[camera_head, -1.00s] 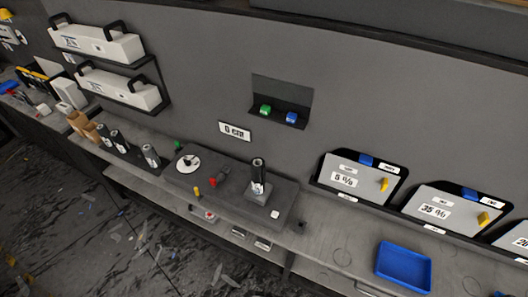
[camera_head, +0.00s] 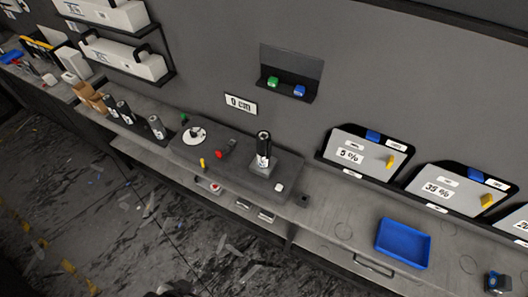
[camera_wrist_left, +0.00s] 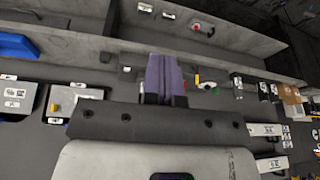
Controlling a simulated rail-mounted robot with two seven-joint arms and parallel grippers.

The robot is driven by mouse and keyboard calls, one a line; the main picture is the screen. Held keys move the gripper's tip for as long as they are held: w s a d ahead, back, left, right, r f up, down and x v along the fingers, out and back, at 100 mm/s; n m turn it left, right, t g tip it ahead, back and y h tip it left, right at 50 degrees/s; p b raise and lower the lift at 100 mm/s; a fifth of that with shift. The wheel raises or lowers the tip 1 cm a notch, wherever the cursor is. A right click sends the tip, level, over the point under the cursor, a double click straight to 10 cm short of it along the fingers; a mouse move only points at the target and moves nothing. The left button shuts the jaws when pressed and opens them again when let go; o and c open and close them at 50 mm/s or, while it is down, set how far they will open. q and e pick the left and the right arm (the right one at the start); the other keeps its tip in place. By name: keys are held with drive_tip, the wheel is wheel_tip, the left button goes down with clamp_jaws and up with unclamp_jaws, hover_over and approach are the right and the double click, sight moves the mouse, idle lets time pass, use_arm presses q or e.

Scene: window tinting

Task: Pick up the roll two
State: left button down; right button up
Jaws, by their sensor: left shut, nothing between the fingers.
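Three dark rolls stand upright in a row on the left of the bench: a left one (camera_head: 109,103), a middle one (camera_head: 124,112) and a right one (camera_head: 157,127). I cannot read which is roll two. Another dark roll (camera_head: 263,146) stands on the grey block of the machine. In the left wrist view the row of rolls (camera_wrist_left: 263,89) shows at the right. My left gripper (camera_wrist_left: 164,75) is shut and empty, its fingers seen apart from the rolls. In the head view only a dark piece, perhaps of it, shows at the bottom edge. My right gripper is not in view.
The machine (camera_head: 218,178) has a white disc and red and yellow knobs. Brown boxes (camera_head: 92,99) stand left of the rolls. A blue tray (camera_head: 403,244) lies on the right bench. White cases (camera_head: 124,57) sit on wall shelves above. The bench between machine and tray is mostly clear.

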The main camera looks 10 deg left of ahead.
use_arm(q)
drive_tip(key=c, duration=1.9)
unclamp_jaws()
drive_tip(key=o, duration=1.8)
drive_tip(key=shift+w, duration=0.15)
